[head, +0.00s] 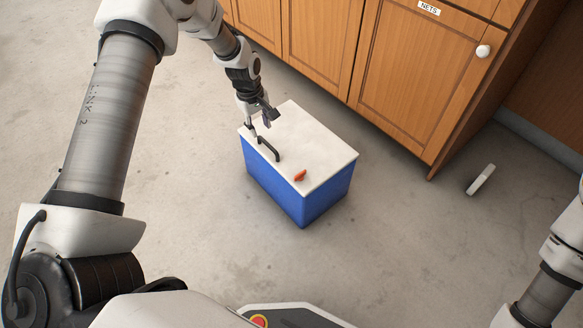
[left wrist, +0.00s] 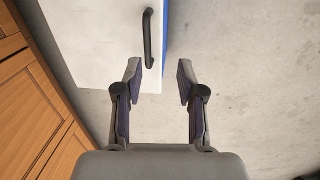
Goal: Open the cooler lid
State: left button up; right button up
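A blue cooler (head: 275,190) with a flat white lid (head: 310,140) stands on the floor, and the lid lies shut on it. A black handle (head: 268,149) sits on the lid near its left edge; it also shows in the left wrist view (left wrist: 149,38). My left gripper (head: 262,119) is above the far left end of the lid. In the left wrist view its fingers (left wrist: 159,82) are apart and empty, with the handle ahead of them, not between them. My right gripper is out of view.
Wooden cabinets (head: 400,85) stand close behind the cooler, one labelled NETS, with a white knob (head: 483,51). A small white block-like object (head: 480,180) lies on the floor at right. The concrete floor in front and left of the cooler is clear.

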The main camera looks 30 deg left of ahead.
pick_arm(q)
jog(key=b, duration=0.4)
send_near(268, 144)
jog(key=s+f, duration=0.1)
jog(key=shift+t, duration=0.5)
jog(key=f+b, duration=0.1)
jog(key=f, duration=0.1)
jog(key=w+f+b, duration=0.1)
jog(key=f+b, duration=0.1)
jog(key=f, duration=0.1)
jog(key=f+b, duration=0.2)
jog(key=shift+w+d+f, duration=0.25)
jog(key=shift+w, duration=0.05)
jog(key=shift+r, duration=0.1)
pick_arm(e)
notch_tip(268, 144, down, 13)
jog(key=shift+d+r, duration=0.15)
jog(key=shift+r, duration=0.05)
pick_arm(q)
grip_shut()
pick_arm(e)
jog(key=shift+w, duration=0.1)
